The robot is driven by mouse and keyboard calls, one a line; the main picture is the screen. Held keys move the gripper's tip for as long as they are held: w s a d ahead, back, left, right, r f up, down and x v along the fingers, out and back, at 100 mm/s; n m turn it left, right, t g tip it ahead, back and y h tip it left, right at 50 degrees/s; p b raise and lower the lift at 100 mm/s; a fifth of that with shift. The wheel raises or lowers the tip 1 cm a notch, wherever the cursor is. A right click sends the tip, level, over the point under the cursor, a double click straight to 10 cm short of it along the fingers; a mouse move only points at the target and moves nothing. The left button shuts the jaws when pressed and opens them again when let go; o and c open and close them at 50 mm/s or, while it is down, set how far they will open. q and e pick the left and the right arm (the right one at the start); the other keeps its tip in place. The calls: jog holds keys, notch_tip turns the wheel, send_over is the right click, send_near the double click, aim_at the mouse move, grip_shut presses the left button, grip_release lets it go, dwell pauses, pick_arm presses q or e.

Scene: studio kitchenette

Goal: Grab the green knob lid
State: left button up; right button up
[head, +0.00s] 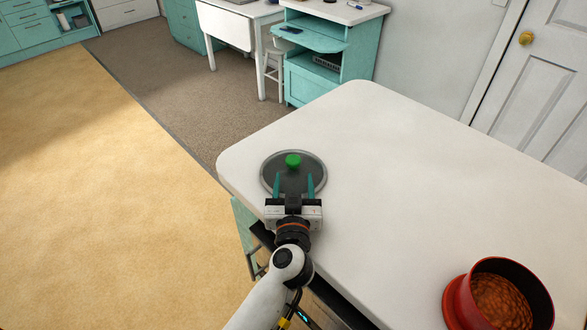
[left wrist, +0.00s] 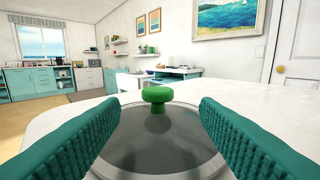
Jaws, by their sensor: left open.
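The lid (head: 268,172) is a round dark glass disc with a grey rim, lying flat near the left corner of the white table. Its green knob (head: 293,161) stands up at its middle. My left gripper (head: 293,183) is open over the near part of the lid, its teal fingers pointing at the knob. In the left wrist view the knob (left wrist: 157,96) stands ahead, between and beyond the two fingers (left wrist: 158,118), apart from both. The lid (left wrist: 155,145) spreads below and between them. My right gripper is not in view.
The white table (head: 400,170) is mostly bare. A red pot (head: 463,304) with brown-orange food in it stands open at the lower right. Teal cabinets (head: 313,80) and a white stool (head: 274,68) stand beyond the table. Open floor lies to the left.

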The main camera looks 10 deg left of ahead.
aim_at(293, 159)
pick_arm(q)
jog(key=shift+w+a+f, duration=0.1)
jog(key=shift+w, duration=0.65)
jog(key=shift+w+a, duration=0.1)
jog(key=shift+w, duration=0.25)
jog(key=shift+w+a, duration=0.1)
jog(key=shift+w, duration=0.2)
jog(key=w, duration=0.2)
jog(key=w+a, duration=0.1)
jog(key=w, duration=0.1)
jog(key=shift+w, duration=0.3)
jog(key=shift+s+r, duration=0.1)
jog(key=shift+r, duration=0.15)
jog(key=shift+c, duration=0.7)
jog(key=c, duration=0.9)
jog(key=shift+r, duration=0.1)
jog(key=shift+c, duration=0.6)
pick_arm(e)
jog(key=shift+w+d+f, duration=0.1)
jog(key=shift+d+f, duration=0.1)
